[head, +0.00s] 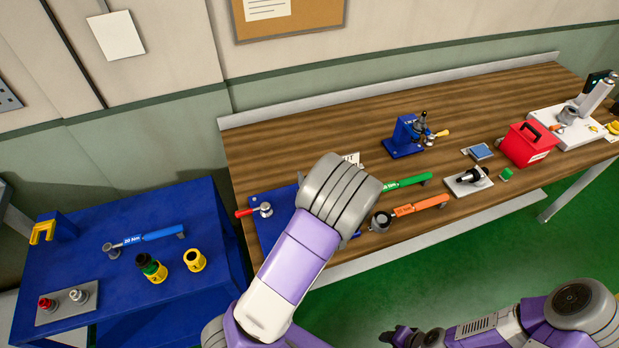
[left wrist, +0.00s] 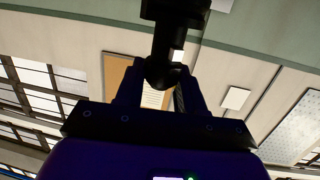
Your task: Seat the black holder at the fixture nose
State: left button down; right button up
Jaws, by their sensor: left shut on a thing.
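In the left wrist view my left gripper (left wrist: 160,86) is shut on the black holder (left wrist: 176,38), a dark stepped cylinder with a wider end at the picture's top edge. In the head view my left wrist covers the fingers and the holder, over the wooden bench's left front part. A blue fixture (head: 402,138) stands at mid-bench with a dark upright part and a yellow-handled lever beside it. A blue plate (head: 272,232) with a red-handled clamp lies partly behind my wrist. My right gripper (head: 397,337) is low at the bottom edge, away from the bench; its jaw opening is unclear.
The wooden bench (head: 300,130) holds green (head: 405,183) and orange (head: 420,205) torque wrenches, a white plate with a dark tool (head: 468,182) and a red box (head: 528,147). A blue cart (head: 100,205) at left carries a blue wrench and several holders. The bench's back left is clear.

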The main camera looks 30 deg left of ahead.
pick_arm(q)
jog(key=shift+f+b, duration=0.75)
jog(key=shift+f, duration=0.05)
jog(key=c, duration=0.6)
grip_release()
jog(key=shift+d, duration=0.1)
jog(key=v, duration=0.7)
jog(key=shift+s, duration=0.2)
jog(key=shift+d+r, duration=0.1)
jog(key=shift+r, duration=0.05)
